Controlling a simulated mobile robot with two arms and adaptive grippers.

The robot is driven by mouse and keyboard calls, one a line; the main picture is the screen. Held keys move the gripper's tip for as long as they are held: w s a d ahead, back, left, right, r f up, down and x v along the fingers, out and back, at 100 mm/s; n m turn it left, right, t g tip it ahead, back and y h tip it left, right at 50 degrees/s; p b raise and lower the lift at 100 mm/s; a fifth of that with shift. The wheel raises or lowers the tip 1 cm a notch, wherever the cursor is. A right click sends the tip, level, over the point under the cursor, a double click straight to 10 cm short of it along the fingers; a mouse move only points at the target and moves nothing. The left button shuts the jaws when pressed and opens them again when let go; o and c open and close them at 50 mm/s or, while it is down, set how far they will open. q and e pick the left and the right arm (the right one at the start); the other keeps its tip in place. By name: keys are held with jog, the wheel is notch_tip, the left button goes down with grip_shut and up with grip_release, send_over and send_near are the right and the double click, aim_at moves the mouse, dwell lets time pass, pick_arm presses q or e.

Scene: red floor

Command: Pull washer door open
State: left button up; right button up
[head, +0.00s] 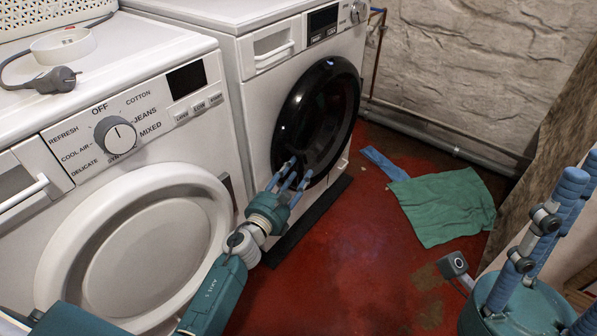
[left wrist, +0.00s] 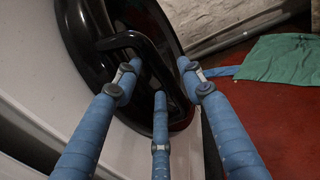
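The washer (head: 290,50) is a white machine with a round black door (head: 318,115), which looks closed. In the left wrist view the black door (left wrist: 85,45) has a loop-shaped black handle (left wrist: 125,40). My left gripper (head: 287,172) is at the door's lower left edge. In the left wrist view its blue fingers (left wrist: 160,75) are spread apart, with the handle's bar seen between their tips. I cannot tell whether they touch it. My right gripper (head: 568,190) is at the lower right, far from the door, its fingers pointing up and apart, empty.
A second white machine (head: 90,180) with a round white door and a dial stands at the left. A grey plug (head: 55,80) lies on top of it. A green cloth (head: 447,205) and a blue strip (head: 385,163) lie on the red floor.

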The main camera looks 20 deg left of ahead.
pick_arm(q)
jog(key=shift+w+d, duration=0.15)
jog(key=shift+w, duration=0.7)
grip_shut()
